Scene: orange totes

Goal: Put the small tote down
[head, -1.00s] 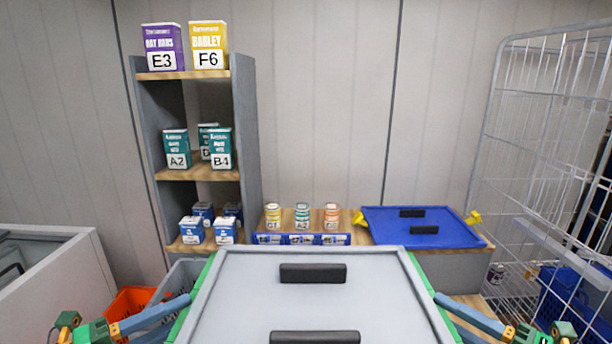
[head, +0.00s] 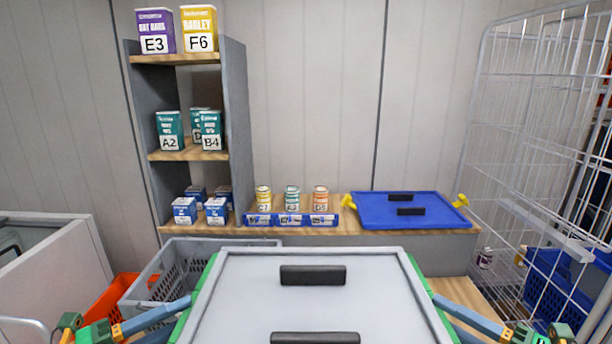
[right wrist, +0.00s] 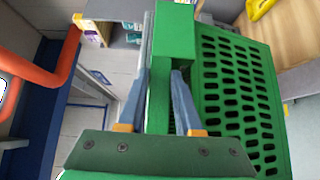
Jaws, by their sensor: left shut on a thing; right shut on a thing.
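The small tote (right wrist: 240,95) has green slotted walls in the right wrist view. In the head view its grey lid (head: 312,305), with two black handles, fills the lower middle. My left gripper (head: 187,305) is shut on the tote's left side. My right gripper (head: 437,303) is shut on its right side. In the right wrist view the right fingers (right wrist: 158,105) pinch a green part of the tote. The tote's underside and whatever is below it are hidden.
A wooden bench (head: 345,228) beyond the tote bears cans in a blue holder (head: 292,219) and a blue-lidded tote (head: 370,222). A grey crate (head: 150,285) and an orange tote (head: 105,305) are at left. A shelf (head: 237,130) and wire cage (head: 500,150) flank the bench.

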